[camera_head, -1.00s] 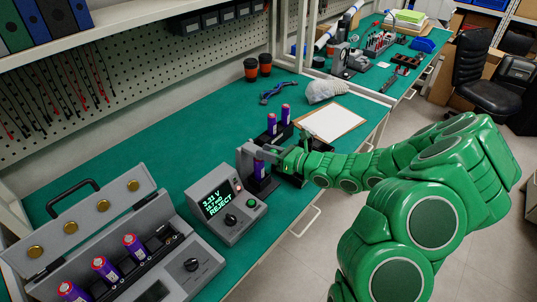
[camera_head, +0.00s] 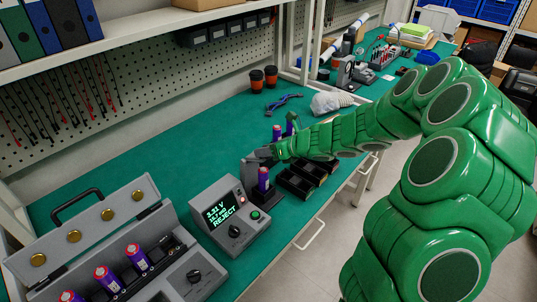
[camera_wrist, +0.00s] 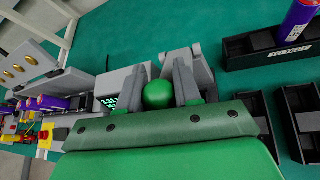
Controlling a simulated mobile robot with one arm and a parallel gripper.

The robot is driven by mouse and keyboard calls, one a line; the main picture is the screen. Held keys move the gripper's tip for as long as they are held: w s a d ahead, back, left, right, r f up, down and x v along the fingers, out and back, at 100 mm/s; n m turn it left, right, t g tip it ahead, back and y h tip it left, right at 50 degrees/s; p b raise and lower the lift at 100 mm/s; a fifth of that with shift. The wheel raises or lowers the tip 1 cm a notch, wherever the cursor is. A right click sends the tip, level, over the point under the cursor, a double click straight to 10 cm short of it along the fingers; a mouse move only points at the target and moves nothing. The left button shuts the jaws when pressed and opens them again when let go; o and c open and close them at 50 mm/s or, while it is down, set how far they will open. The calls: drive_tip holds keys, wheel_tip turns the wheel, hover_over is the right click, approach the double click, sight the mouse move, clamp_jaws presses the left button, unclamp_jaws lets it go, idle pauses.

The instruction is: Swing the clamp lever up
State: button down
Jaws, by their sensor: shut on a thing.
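The clamp is a grey upright fixture (camera_head: 252,172) on a black base beside the tester. A purple cell (camera_head: 263,180) stands upright in it. My gripper (camera_head: 266,151) is at the top of the clamp, reaching in from the right. In the wrist view, my gripper (camera_wrist: 158,92) has its two grey fingers on either side of a round green knob (camera_wrist: 158,95), shut on it. The knob appears to be the end of the clamp lever. The lever's arm is hidden behind the knob and fingers, so its exact angle cannot be told.
A tester (camera_head: 230,215) reading REJECT stands left of the clamp. An open grey case (camera_head: 170,273) with purple cells is at front left. Black bins (camera_head: 295,184) lie right of the clamp. A tray labelled TO TEST (camera_wrist: 262,55) holds a cell. Green mat (camera_head: 150,150) behind is clear.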

drive_tip(key=shift+w+a+r+g+h, duration=0.6)
drive_tip(key=shift+w+g+h, duration=0.1)
drive_tip(key=shift+h, duration=0.15)
drive_tip(key=shift+w+a+r+g+h, duration=0.55)
drive_tip(key=shift+w+r+g+h, duration=0.1)
drive_tip(key=shift+h, duration=0.2)
drive_tip(key=shift+w+a+r+m+g+h, duration=0.2)
drive_tip(key=shift+w+a+g+h, duration=0.35)
drive_tip(key=shift+w+a, duration=0.05)
drive_tip(key=shift+w+a+r+m+g+h, duration=0.15)
drive_tip(key=shift+w+a+m+g+h, duration=0.05)
drive_tip(key=shift+w+a+g+h, duration=0.35)
drive_tip(key=w+a+f, duration=0.2)
drive_tip(key=w+a, duration=0.3)
drive_tip(key=shift+w+a, duration=0.2)
drive_tip(key=shift+w, duration=0.05)
drive_tip(key=shift+d+f, duration=0.1)
drive_tip(key=shift+f, duration=0.1)
idle(0.4)
drive_tip(key=c, duration=1.1)
unclamp_jaws()
drive_tip(key=shift+o, duration=1.6)
drive_tip(key=shift+a+r, duration=0.15)
drive_tip(key=shift+a, duration=0.05)
